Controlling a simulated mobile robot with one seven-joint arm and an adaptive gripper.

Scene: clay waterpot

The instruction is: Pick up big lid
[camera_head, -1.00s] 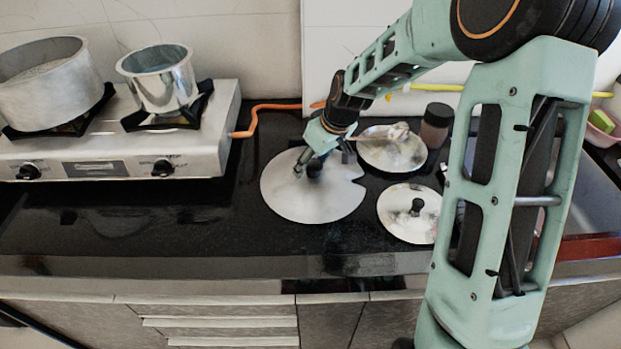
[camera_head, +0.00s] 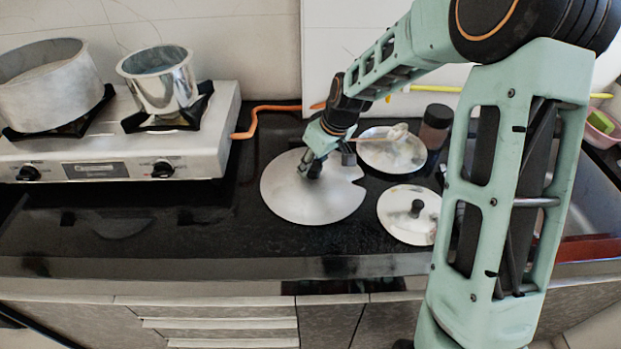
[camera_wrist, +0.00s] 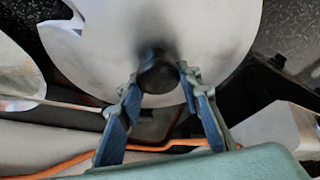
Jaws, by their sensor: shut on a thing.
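The big lid (camera_head: 312,207) is a wide grey metal disc with a notch at its right edge, lying on the black counter. Its dark round knob (camera_wrist: 157,72) shows in the wrist view between my two blue-padded fingers. My gripper (camera_head: 310,170) is shut on this knob from above, and its fingers mostly hide the knob in the head view. The lid also fills much of the wrist view (camera_wrist: 212,35).
A smaller knobbed lid (camera_head: 408,222) lies to the right. Another plate (camera_head: 385,154) with a ladle on it lies behind, beside a dark jar (camera_head: 436,128). A stove (camera_head: 190,160) with two pots stands left. The front left counter is clear.

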